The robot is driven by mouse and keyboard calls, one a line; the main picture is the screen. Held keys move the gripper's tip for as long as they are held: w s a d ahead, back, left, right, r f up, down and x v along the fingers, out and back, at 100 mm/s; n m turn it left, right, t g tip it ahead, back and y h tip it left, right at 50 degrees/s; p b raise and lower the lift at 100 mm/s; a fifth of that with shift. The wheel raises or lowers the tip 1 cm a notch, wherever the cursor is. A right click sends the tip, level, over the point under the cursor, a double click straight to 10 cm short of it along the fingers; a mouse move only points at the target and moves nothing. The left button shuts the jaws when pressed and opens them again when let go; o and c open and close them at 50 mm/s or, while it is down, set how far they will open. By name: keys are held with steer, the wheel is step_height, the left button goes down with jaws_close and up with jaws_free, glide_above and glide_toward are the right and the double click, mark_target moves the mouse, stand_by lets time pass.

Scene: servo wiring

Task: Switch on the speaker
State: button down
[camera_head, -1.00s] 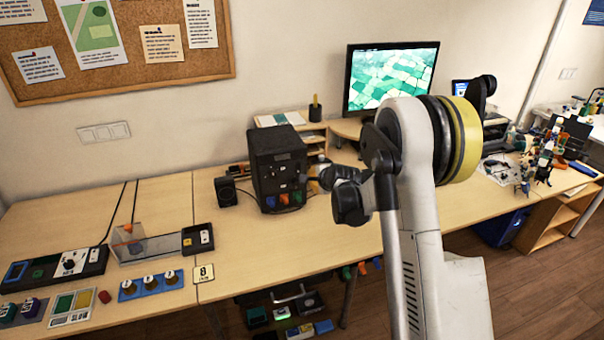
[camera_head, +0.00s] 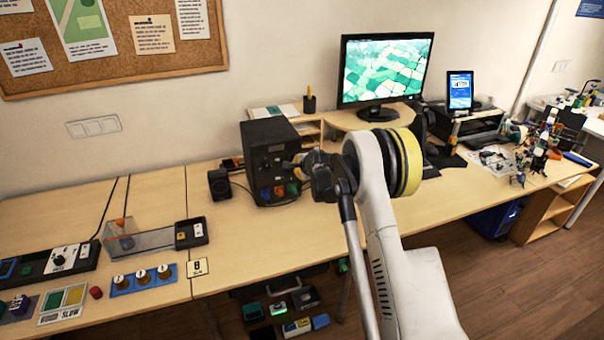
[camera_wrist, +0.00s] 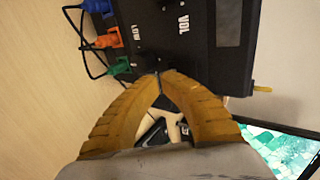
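The speaker is a black box (camera_head: 265,137) standing on the long wooden desk, with white marks and coloured plugs on its front panel. In the wrist view its dark panel (camera_wrist: 205,55) fills the upper middle, tilted, with labels reading VOL and LOW. Blue, orange and green plugs (camera_wrist: 107,40) with black cables sit at its left edge. My gripper (camera_wrist: 160,76) has its two yellow fingers together at the tips, over the panel's near edge. I cannot tell whether the tips touch it.
A small black box (camera_head: 219,184) stands left of the speaker. A monitor (camera_head: 385,70) and a tablet (camera_head: 459,90) stand behind my arm. Control panels and a clear tray (camera_head: 150,243) occupy the left desk. Bare desk (camera_head: 240,245) lies in front of the speaker.

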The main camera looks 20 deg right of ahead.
mark_target(292, 159)
steer(key=shift+w, duration=0.7)
steer(key=shift+w+f+b, duration=0.15)
steer(key=shift+w+b, duration=0.2)
steer(key=shift+r, duration=0.8)
